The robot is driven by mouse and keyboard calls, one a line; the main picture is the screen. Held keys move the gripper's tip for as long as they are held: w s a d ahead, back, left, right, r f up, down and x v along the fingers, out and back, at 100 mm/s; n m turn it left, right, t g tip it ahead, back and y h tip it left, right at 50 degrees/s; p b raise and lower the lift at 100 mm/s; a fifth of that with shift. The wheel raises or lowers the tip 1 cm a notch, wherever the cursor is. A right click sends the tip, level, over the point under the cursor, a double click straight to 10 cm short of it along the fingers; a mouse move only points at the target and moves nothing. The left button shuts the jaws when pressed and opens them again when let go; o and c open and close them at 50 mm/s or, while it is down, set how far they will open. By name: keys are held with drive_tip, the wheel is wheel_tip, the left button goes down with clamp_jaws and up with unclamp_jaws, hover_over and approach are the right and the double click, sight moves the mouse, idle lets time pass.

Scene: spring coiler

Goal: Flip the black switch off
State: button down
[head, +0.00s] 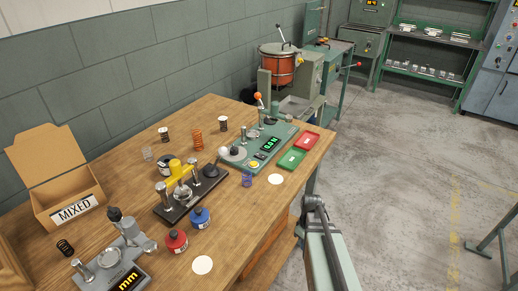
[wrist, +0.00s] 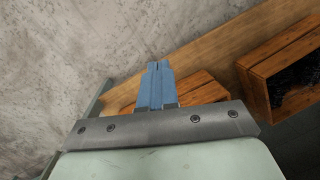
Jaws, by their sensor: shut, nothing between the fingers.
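A green tester (head: 236,150) with a lit green readout (head: 269,144) and an orange-knobbed lever stands at the far right of the table. A small dark part (head: 261,156) sits on its front panel below the readout; it is too small to tell whether it is the black switch or which way it is set. My gripper (wrist: 157,66) shows in the wrist view with its blue fingers shut and empty. It points down past the wooden table edge, over the floor side. In the head view my arm is right of the table, apart from the tester.
Red (head: 307,139) and green (head: 291,158) trays lie by the tester. A black-based device (head: 190,192), red (head: 176,241) and blue (head: 200,218) bottles, several springs and a MIXED box (head: 70,196) share the table (head: 127,216).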

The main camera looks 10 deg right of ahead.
drive_tip(key=w+d+r+n+t, duration=0.15)
drive_tip(key=w+d+r, duration=0.25)
drive_tip(key=r, duration=0.4)
drive_tip(key=w+d+r+n+t+h, duration=0.1)
drive_tip(key=w+d+r+n, duration=0.15)
drive_tip(key=d+r, duration=0.4)
drive_tip(key=w+d+r+n+t, duration=0.1)
drive_tip(key=w+d+r, duration=0.3)
drive_tip(key=r, duration=0.6)
drive_tip(key=w+a+r+n, duration=0.2)
drive_tip(key=a+r, duration=0.1)
drive_tip(key=w+a+r+n, duration=0.5)
drive_tip(key=w+a+r, duration=0.1)
drive_tip(key=a, duration=0.1)
drive_tip(key=shift+r+y, duration=0.3)
drive_tip(key=shift+r, duration=0.1)
drive_tip(key=w+a+r+n, duration=0.2)
drive_tip(key=a+r+n, duration=0.3)
drive_tip(key=a, duration=0.3)
drive_tip(key=w+a+r+n, duration=0.3)
drive_tip(key=a+r+n, duration=0.25)
drive_tip(key=a, duration=0.25)
approach(258, 154)
drive_tip(key=shift+m+y, duration=0.35)
drive_tip(key=shift+y, duration=0.05)
drive_tip(key=f, duration=0.6)
drive_tip(key=shift+w+f, duration=0.35)
drive_tip(key=shift+w, duration=0.05)
